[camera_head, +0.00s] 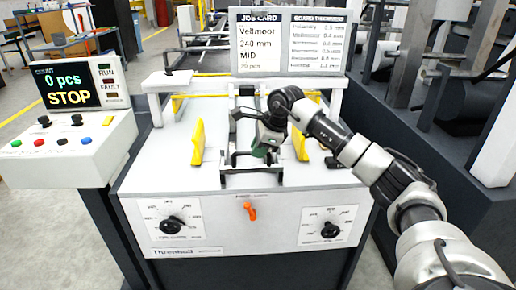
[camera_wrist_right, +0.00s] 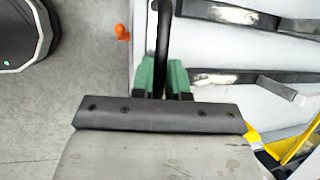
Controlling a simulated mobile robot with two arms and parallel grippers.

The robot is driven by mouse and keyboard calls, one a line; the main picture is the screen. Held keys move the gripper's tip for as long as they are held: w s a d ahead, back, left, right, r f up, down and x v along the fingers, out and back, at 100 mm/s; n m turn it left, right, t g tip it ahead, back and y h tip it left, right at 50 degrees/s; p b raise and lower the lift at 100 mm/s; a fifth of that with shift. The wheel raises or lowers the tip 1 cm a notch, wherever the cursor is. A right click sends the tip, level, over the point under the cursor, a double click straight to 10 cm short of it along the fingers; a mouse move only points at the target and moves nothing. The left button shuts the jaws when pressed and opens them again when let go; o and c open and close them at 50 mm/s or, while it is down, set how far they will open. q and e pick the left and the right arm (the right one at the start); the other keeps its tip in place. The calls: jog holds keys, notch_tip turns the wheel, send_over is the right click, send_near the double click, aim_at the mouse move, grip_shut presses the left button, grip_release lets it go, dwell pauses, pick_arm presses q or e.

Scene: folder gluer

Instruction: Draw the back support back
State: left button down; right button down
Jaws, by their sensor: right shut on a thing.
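The back support (camera_head: 233,180) is a dark metal frame with upright posts at the middle of the white feeder table. My right gripper (camera_head: 266,143) reaches down over it from the right. In the right wrist view the green fingers of this gripper (camera_wrist_right: 162,78) are shut on a black bar (camera_wrist_right: 164,35), which appears to be the back support's handle. The gripper covers part of the back support in the head view. My left gripper is in neither view.
Yellow side guides (camera_head: 198,143) stand on both sides of the support. An orange lever (camera_head: 250,211) sits on the front panel between two black dials. A control box (camera_head: 70,140) with a STOP display is at left. The job card (camera_head: 262,45) stands behind.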

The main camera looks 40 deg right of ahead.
jog(key=c, duration=1.1)
grip_release()
jog(key=shift+s+a+f, duration=0.1)
jog(key=shift+s+a, duration=0.05)
jog(key=shift+s, duration=0.1)
jog(key=shift+c, duration=0.2)
jog(key=shift+r, duration=0.2)
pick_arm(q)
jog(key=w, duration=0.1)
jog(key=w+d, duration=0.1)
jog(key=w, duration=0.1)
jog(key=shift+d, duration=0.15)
pick_arm(e)
jog(key=v, duration=1)
jog(key=shift+s+r, duration=0.1)
jog(key=shift+r, duration=0.15)
